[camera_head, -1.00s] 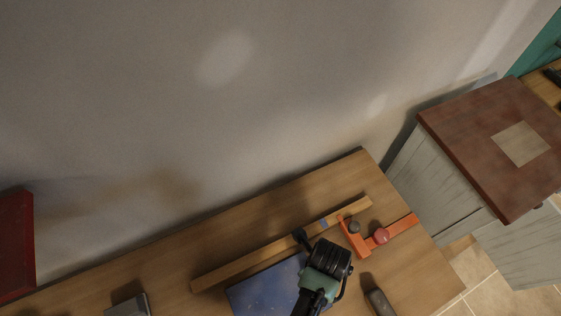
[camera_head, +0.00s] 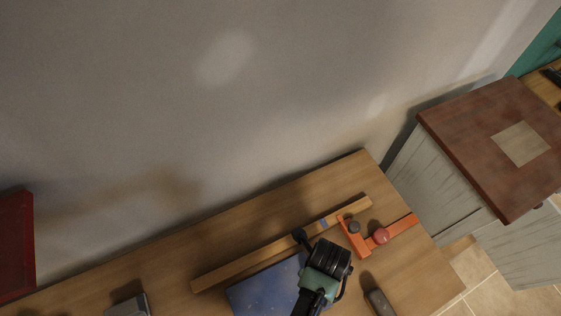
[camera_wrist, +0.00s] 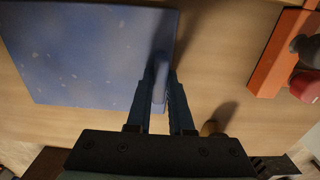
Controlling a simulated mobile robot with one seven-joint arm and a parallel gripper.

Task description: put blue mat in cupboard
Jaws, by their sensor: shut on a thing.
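The blue mat (camera_head: 268,287), flat and speckled, lies on the wooden table, partly cut off by the bottom of the head view. In the wrist view the mat (camera_wrist: 85,50) fills the upper left. My gripper (camera_wrist: 160,98) is shut on the mat at its right edge, where a raised bluish-grey part shows between the fingers. In the head view my gripper (camera_head: 301,237) covers part of the mat. A grey wooden cabinet (camera_head: 437,183) with a red-brown top stands at the right and may be the cupboard; no open door shows.
A long wooden strip (camera_head: 250,258) lies behind the mat. An orange square tool (camera_head: 352,238) with a red knob (camera_head: 380,235) is to the right. A grey object (camera_head: 380,302) lies near the front, another (camera_head: 130,307) at lower left. A red object (camera_head: 15,245) is at far left.

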